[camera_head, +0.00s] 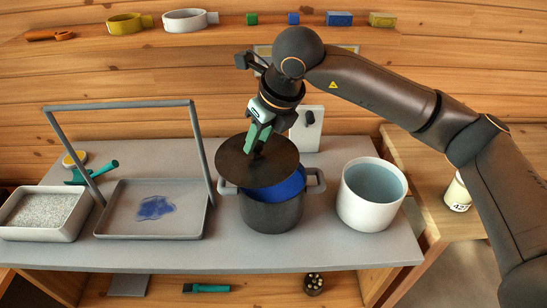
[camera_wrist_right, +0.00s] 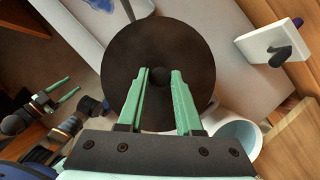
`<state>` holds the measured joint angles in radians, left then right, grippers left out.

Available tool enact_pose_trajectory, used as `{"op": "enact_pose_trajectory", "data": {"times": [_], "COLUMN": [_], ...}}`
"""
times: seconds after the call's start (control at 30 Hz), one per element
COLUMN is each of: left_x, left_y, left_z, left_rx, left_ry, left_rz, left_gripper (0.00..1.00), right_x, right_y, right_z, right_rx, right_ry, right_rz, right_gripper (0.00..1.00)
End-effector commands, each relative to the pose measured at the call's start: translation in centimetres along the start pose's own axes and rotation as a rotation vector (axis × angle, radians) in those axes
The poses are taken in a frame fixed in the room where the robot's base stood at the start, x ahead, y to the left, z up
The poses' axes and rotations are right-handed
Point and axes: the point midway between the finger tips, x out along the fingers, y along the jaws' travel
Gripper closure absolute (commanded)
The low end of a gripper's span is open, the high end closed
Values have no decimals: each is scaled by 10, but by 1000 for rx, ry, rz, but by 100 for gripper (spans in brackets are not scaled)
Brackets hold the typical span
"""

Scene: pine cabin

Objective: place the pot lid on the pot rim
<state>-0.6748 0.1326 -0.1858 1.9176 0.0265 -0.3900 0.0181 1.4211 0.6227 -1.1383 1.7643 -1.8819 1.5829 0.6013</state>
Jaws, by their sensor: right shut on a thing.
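The pot lid (camera_head: 248,160) is a dark brown disc with a small knob. My right gripper (camera_head: 257,148) is shut on its knob; the wrist view shows the lid (camera_wrist_right: 135,50) with the knob between the green fingers (camera_wrist_right: 159,80). The pot (camera_head: 271,213) is dark grey with two side handles and blue inside. The lid appears above the pot, offset to the back left. The blue inside shows at the front right, and the lid hides the pot's back rim. My left gripper (camera_wrist_right: 65,93) shows only in the wrist view, empty, fingers apart.
A white bucket (camera_head: 359,210) stands close to the pot's right. A grey tray (camera_head: 184,221) with a tall handle and blue patch is left of the pot. A grit-filled box (camera_head: 71,232) is farther left. A white block (camera_head: 307,138) with a dark knob stands behind.

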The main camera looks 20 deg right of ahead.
Motion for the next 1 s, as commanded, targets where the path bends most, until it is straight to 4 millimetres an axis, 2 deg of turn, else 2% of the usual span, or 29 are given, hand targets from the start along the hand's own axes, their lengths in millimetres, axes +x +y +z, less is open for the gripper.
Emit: {"op": "enact_pose_trajectory", "data": {"times": [0.1,0.2,0.5,0.7,1.0], "left_x": [-3,-4,-7,-11,-10], "left_y": [0,0,0,0,0], "left_z": [-2,-2,-3,-6,-5], "left_rx": [0,0,-1,-1,-1], "left_ry": [-3,-6,-11,-13,-13], "left_rz": [-1,-1,-2,-2,-2], "left_gripper": [39,39,39,39,39], "right_x": [22,35,58,80,82], "right_y": [-19,-30,-46,-45,-45], "right_z": [-9,-13,-22,-31,-32], "right_rx": [2,0,-1,-2,-2], "right_ry": [5,2,3,1,0], "right_rz": [1,0,2,1,2], "right_gripper": [100,100,100,100,100]}}
